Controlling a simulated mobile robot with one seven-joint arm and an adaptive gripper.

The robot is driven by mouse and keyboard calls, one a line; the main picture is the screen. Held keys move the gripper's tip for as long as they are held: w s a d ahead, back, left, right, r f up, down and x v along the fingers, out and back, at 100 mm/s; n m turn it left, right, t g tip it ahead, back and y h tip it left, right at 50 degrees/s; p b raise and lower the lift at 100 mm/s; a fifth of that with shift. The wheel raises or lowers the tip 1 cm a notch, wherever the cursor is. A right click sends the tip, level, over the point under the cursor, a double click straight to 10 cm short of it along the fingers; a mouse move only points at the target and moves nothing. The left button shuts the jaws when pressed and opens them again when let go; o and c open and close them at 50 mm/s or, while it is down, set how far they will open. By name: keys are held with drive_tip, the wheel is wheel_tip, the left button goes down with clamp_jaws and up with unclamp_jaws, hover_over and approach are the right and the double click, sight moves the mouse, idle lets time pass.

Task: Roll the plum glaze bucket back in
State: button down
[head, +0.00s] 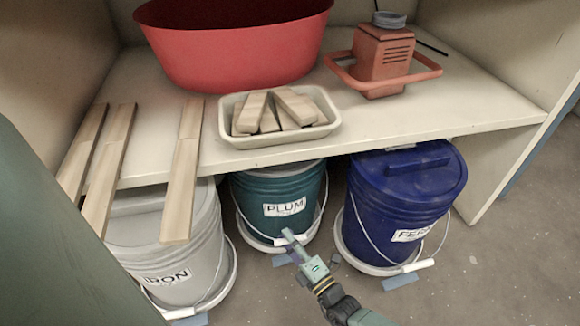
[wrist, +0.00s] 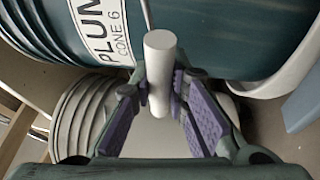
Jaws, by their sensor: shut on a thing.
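The plum bucket (head: 277,190) is teal with a white label reading PLUM. It stands upright on a white round dolly (head: 262,246) under the shelf, between two other buckets. In the wrist view its teal wall (wrist: 225,35) fills the top. My gripper (head: 294,243) is at the front of this bucket, low down. In the wrist view my gripper (wrist: 165,95) has its purple-padded fingers shut on the white handle grip (wrist: 159,70) of the bucket's wire bail. The bucket's back part is hidden under the shelf.
A white iron bucket (head: 165,235) stands left and a blue fern bucket (head: 395,205) right, both on dollies. Wooden slats (head: 183,175) overhang the shelf edge (head: 340,145) at left. A red tub, a tray of wood blocks and an orange device sit above. Floor in front is clear.

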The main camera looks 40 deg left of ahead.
drive_tip(key=shift+w, duration=0.15)
drive_tip(key=c, duration=1.6)
unclamp_jaws()
drive_tip(key=shift+a, duration=0.15)
drive_tip(key=shift+o, duration=0.2)
drive_tip(key=v, duration=1.2)
